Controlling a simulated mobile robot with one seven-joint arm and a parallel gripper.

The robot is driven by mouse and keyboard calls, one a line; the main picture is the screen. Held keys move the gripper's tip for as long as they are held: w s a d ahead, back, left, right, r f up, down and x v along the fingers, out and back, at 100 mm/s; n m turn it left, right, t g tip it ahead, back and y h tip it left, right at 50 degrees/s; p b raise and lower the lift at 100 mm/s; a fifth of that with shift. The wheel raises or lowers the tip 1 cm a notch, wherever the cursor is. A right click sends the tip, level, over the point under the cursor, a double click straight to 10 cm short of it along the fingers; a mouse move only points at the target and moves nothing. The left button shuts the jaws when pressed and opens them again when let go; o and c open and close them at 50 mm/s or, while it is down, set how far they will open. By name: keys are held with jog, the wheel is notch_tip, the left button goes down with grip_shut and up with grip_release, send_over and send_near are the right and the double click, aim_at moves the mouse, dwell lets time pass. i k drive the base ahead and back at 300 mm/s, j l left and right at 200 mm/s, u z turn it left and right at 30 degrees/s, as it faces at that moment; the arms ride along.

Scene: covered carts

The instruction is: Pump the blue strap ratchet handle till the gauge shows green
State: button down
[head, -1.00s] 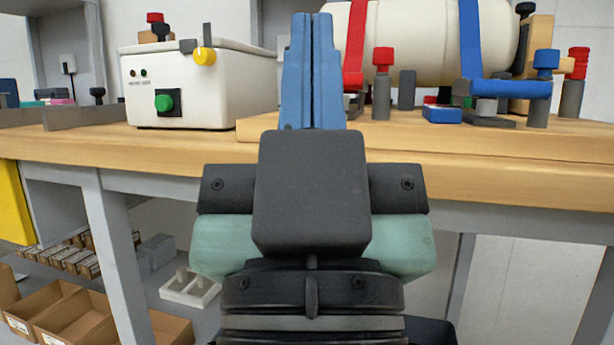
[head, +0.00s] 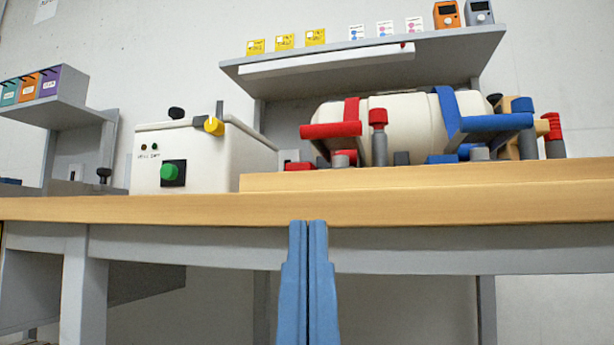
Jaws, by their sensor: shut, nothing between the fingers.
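The blue strap (head: 446,108) runs over the right part of a cream cylinder (head: 392,124) on the bench. The blue ratchet handle (head: 497,122) sticks out at the strap's lower end, roughly level, pointing right. A red strap (head: 351,112) with a red handle (head: 330,130) is on the cylinder's left part. I cannot pick out a gauge for certain. My gripper (head: 308,224) has two blue fingers pointing up, side by side and shut with nothing held. It is in front of the bench's front edge, below and left of the blue handle, touching neither strap.
A white box (head: 200,160) with a green button and yellow knob stands left on the bench. The wooden bench edge (head: 150,209) spans the view. A red-topped post (head: 379,135) stands before the cylinder. A shelf (head: 370,60) hangs behind.

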aim_at(495, 129)
jog(key=k, duration=1.3)
